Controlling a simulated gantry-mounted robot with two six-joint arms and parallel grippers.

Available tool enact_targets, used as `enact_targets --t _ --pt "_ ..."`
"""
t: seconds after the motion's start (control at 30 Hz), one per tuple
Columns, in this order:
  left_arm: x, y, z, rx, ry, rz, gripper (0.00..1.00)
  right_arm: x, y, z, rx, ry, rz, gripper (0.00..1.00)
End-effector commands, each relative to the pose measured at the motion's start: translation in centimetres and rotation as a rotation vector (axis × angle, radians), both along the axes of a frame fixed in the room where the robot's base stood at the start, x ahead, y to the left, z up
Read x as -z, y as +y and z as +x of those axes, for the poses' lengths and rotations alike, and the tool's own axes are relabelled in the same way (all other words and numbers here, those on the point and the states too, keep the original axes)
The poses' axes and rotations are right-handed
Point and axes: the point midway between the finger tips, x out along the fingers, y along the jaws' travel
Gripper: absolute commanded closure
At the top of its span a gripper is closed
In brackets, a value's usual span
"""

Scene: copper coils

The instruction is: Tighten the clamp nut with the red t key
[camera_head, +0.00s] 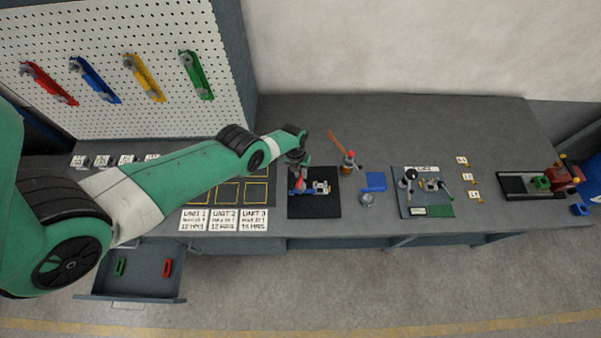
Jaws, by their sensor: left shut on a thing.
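My left arm reaches in from the left, and its gripper (298,163) is over the black mat (317,209) in the middle of the bench. The gripper is shut on a small red piece (296,182), which looks like the red t key; it is mostly hidden by the gripper. My right gripper is out of view.
Further right is a grey fixture board (405,208). An open drawer (133,284) holds green and red pieces. Colored tools hang on the pegboard (150,95).

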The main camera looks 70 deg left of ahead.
Motion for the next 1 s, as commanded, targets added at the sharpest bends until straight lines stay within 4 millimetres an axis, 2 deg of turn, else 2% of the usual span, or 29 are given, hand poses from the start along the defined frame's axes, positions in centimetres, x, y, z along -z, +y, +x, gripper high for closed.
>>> enact_targets --t 0.03,0.37,0.77,0.87,1.0 --pt "-0.7 0.0 0.0 0.0 -0.001 0.001 1.0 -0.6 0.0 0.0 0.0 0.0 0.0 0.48" --pt "-2.4 0.0 0.1 0.0 0.0 0.0 1.0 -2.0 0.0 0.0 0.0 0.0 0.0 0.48" --pt "-2.4 0.0 0.0 -0.013 0.0 0.0 1.0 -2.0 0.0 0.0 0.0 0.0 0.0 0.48" --pt "-2.3 0.1 0.1 -0.09 0.001 -0.001 1.0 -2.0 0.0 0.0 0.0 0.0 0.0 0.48" --pt "-2.3 0.5 0.3 -0.356 0.005 -0.004 1.0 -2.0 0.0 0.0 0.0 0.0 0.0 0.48"
